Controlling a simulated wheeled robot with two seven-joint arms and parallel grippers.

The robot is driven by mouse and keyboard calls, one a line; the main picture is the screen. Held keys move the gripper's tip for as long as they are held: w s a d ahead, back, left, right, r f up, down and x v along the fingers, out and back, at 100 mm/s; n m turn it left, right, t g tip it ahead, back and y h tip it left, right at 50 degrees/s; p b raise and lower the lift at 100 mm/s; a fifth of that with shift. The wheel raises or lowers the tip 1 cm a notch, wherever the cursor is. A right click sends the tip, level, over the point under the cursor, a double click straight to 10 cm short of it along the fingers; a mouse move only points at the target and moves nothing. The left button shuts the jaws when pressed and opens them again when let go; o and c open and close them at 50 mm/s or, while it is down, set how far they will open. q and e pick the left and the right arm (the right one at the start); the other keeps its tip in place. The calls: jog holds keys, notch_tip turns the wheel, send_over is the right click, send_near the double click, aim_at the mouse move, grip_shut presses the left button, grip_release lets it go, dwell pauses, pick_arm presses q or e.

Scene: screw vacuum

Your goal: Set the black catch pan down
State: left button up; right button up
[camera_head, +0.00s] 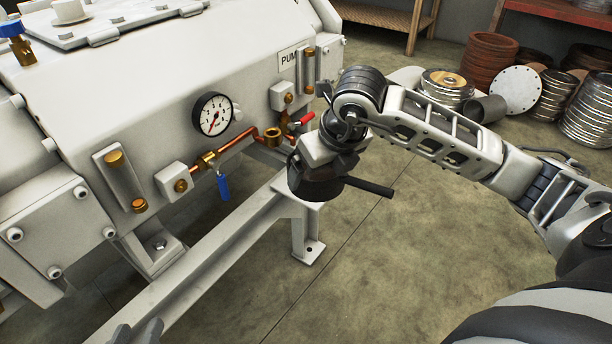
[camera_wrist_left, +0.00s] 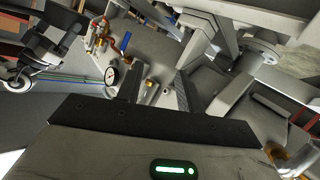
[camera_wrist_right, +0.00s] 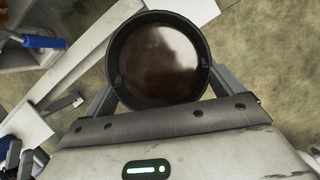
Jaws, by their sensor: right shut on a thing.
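The black catch pan (camera_head: 314,188) hangs in my right gripper (camera_head: 322,160), in front of the machine and over the end of its white frame in the head view. Its dark handle points right. The right wrist view shows the round pan (camera_wrist_right: 158,62) from above, its inside brown and glossy, with the right gripper's fingers (camera_wrist_right: 163,95) on either side of it. I cannot tell how high the pan is above the floor. My left gripper (camera_head: 138,332) shows only in part at the bottom left. In the left wrist view its fingers (camera_wrist_left: 157,88) are apart with nothing held between them.
The white pump housing (camera_head: 130,90) carries a gauge (camera_head: 213,115), copper pipe, a blue-handled valve (camera_head: 223,187) and a red-handled valve (camera_head: 303,119). The frame's rail (camera_head: 200,262) and foot (camera_head: 308,245) stand below. The floor (camera_head: 430,235) at right is clear; stacked flanges (camera_head: 492,65) stand behind.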

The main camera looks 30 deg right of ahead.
jog(key=w+d+f+b, duration=0.1)
jog(key=w+f, duration=0.2)
jog(key=w+d+f+b, duration=0.2)
jog(key=w, duration=0.2)
jog(key=w+d+f+b, duration=0.1)
jog(key=w+d+f, duration=0.1)
jog(key=w+f, duration=0.1)
jog(key=shift+w+d+f, duration=0.15)
jog(key=shift+w+f, duration=0.15)
jog(key=shift+w, duration=0.25)
jog(key=shift+w+d+f+b, duration=0.2)
jog(key=shift+w+f+b, duration=0.25)
jog(key=shift+f+b, duration=0.1)
notch_tip(320, 180, down, 3)
jog(key=shift+r+b, duration=0.2)
jog(key=shift+b, duration=0.5)
jog(key=shift+f, duration=0.3)
jog(key=o, duration=0.9)
jog(key=shift+c, duration=0.2)
jog(key=shift+p+v, duration=0.95)
jog(key=shift+v, duration=1.4)
pick_arm(q)
jog(key=shift+w+d+r+n+t+h+p, duration=0.15)
jog(key=shift+d+r+n+t+h+p, duration=0.25)
jog(key=shift+p, duration=0.65)
pick_arm(e)
jog(key=v, duration=0.7)
jog(key=shift+r, duration=0.2)
